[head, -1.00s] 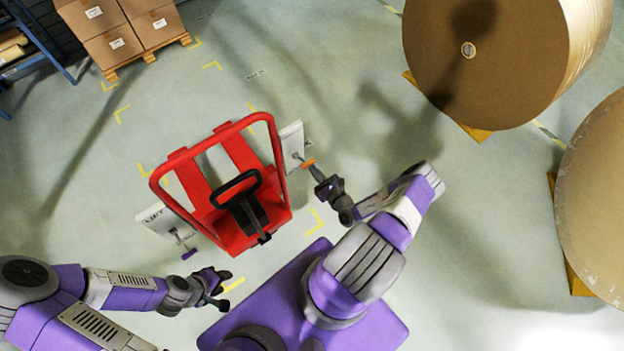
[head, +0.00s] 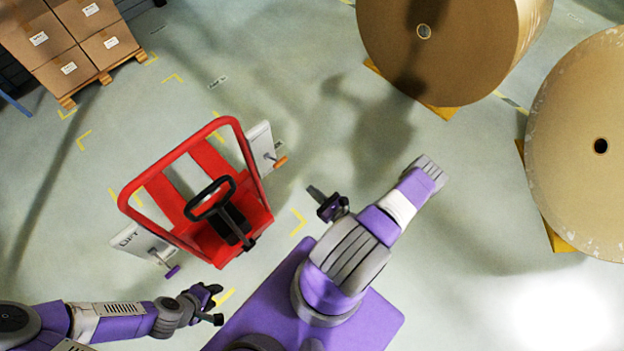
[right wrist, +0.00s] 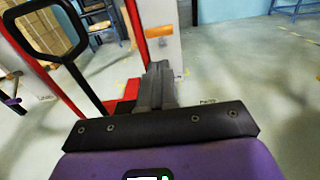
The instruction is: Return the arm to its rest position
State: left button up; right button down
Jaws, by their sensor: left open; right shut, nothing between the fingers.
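My right gripper (head: 316,193) is shut and empty in the head view, in free air to the right of the red pallet jack (head: 262,190). In the right wrist view its closed fingers (right wrist: 160,85) point toward a white panel with an orange-handled crank (right wrist: 138,32), clear of it. The orange handle (head: 280,162) also shows in the head view, on the jack's right side. My left gripper (head: 217,304) is open and empty near the floor in front of the jack, below the purple-handled crank (head: 172,271) on the left white panel.
Two big kraft rolls (head: 440,50) and (head: 580,150) stand on yellow wedges at the right. Stacked cartons (head: 75,45) sit on a pallet at the top left. Open grey floor with yellow corner marks lies between them and the jack.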

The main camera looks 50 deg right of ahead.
dwell(0.4)
jog(key=a+f+n+g+y+b, duration=0.1)
jog(key=a+n+g+y+b, duration=0.55)
jog(key=a+n+y, duration=1.05)
jog(key=s+a+f+n+g+h+b, duration=0.3)
jog(key=s+a+f+n+g+h, duration=0.4)
jog(key=g, duration=0.7)
jog(key=w+a+n+t+h+b, duration=0.1)
jog(key=w+n+t+h+b, duration=0.2)
jog(key=w+n, duration=0.3)
jog(key=n+h, duration=0.1)
jog(key=n, duration=0.3)
jog(key=shift+w+a+h+b, duration=0.15)
jog(key=shift+a+h+b, duration=0.15)
jog(key=shift+b, duration=0.1)
